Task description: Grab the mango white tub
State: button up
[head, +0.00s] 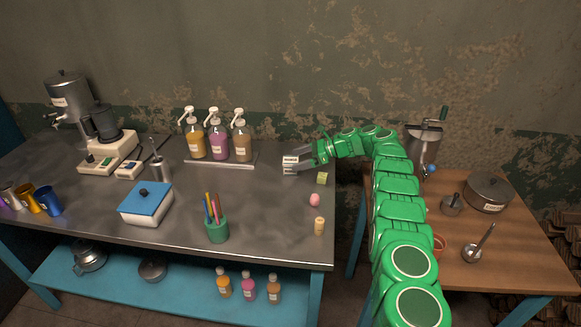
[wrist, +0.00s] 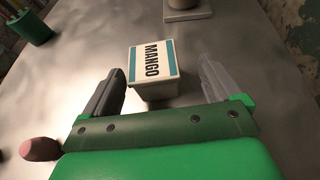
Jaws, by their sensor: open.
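The mango white tub (wrist: 152,66) is a small white box with teal stripes and a label reading MANGO. It stands upright on the metal table, centred in the wrist view. My gripper (wrist: 162,70) is open, with one finger to the left of the tub and one to the right. Gaps show between the tub and both fingers. In the head view, the tub (head: 290,163) sits at the tips of my gripper (head: 298,155), near the back right of the table. My gripper partly hides it there.
Pump bottles (head: 218,140) stand on a tray (head: 222,162) left of the tub. A green pen cup (head: 217,230) stands in front. The table's middle is clear.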

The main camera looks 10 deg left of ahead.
aim_at(286, 163)
jog(key=shift+s+a+f, duration=0.15)
jog(key=shift+s+a, duration=0.1)
jog(key=shift+a, duration=0.35)
jog(key=shift+s+a+f, duration=0.15)
jog(key=shift+s+a, duration=0.05)
jog(key=shift+a, duration=0.35)
jog(key=shift+x, duration=1.45)
jog(key=shift+s, duration=0.1)
jog(key=c, duration=1.1)
jog(key=shift+r, duration=0.1)
